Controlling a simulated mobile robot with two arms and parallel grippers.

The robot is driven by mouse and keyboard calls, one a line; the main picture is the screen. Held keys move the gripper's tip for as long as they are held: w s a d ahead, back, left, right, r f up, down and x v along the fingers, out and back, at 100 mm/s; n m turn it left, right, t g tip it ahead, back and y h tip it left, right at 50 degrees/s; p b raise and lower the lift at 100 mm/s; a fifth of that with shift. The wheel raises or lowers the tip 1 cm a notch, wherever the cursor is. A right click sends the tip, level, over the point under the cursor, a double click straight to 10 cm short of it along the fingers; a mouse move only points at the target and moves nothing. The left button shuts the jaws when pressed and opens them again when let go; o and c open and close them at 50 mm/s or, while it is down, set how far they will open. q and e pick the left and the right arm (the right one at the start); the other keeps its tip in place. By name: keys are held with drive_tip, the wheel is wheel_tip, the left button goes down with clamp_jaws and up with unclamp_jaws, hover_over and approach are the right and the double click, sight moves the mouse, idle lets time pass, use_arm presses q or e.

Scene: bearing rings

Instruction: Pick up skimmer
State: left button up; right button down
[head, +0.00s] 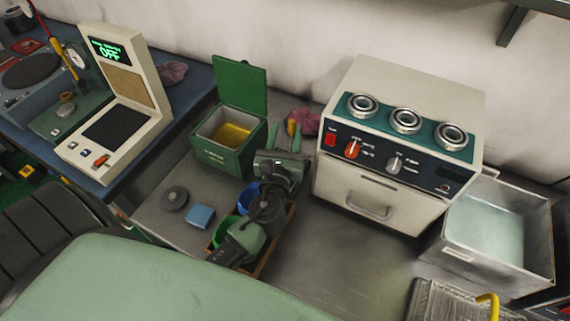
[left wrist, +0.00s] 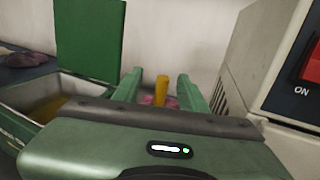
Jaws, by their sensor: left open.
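An upright yellow-orange handle (head: 291,127) stands behind my left gripper, in front of a crumpled dark-red cloth (head: 305,121). I take it for the skimmer's handle; its lower end is hidden. In the left wrist view the handle (left wrist: 161,92) shows between the two green fingers, beyond them. My left gripper (head: 285,137) is open and empty, with its fingers pointing toward the handle. It is also seen in the left wrist view (left wrist: 159,84). I cannot tell how far the handle is from the fingertips. My right gripper is not in view.
A green box (head: 221,155) with its lid up and yellow liquid inside stands close on the left. A cream heater cabinet (head: 366,200) with several metal rings stands on the right. A metal tank (head: 494,272), a wire basket (head: 455,304) and a blue block (head: 200,216) are nearby.

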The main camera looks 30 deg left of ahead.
sight(291, 129)
use_arm(q)
drive_tip(key=w+f, duration=0.1)
drive_tip(key=w, duration=0.1)
drive_tip(key=w+a+f, duration=0.1)
drive_tip(key=w, duration=0.1)
drive_tip(key=w+a, duration=0.1)
drive_tip(key=w, duration=0.2)
drive_tip(key=shift+f, duration=0.4)
drive_tip(key=shift+w+a, duration=0.15)
drive_tip(key=shift+w, duration=0.25)
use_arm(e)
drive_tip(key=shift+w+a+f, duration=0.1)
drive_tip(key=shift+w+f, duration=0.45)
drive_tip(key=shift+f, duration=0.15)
use_arm(q)
clamp_jaws()
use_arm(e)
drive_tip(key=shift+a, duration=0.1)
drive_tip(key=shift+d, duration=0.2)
